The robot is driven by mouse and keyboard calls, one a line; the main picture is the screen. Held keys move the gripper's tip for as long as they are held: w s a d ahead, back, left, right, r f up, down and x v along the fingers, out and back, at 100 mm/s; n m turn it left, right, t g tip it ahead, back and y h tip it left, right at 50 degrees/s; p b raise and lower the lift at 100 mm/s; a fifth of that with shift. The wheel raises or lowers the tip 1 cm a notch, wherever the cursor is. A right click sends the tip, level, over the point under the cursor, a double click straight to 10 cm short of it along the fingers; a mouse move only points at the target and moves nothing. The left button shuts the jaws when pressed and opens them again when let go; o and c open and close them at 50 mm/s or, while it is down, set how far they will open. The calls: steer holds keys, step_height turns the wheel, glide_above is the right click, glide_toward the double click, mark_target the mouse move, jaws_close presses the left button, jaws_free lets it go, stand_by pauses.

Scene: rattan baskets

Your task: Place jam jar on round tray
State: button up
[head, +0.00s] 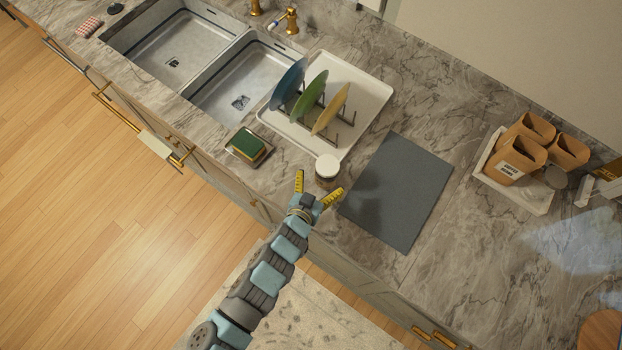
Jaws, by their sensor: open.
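A small jar (327,168) with a white lid and a darker body stands on the marble counter at the front corner of the dish rack tray. It looks like the jam jar. My gripper (317,189) is open, its two yellow-tipped fingers spread apart just on the near side of the jar. I cannot tell whether either finger touches it. A round wooden piece (602,330), probably the round tray, shows at the bottom right corner, cut off by the picture's edge.
A white tray (378,92) with a rack of upright plates stands behind the jar. A grey mat (400,195) lies right of it, and a sponge in a dish (246,148) left of it. Brown containers (515,158) stand at the right. Counter between mat and round piece is clear.

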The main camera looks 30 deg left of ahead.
steer(key=v, duration=0.6)
steer(key=shift+s, duration=0.3)
steer(key=shift+r, duration=0.15)
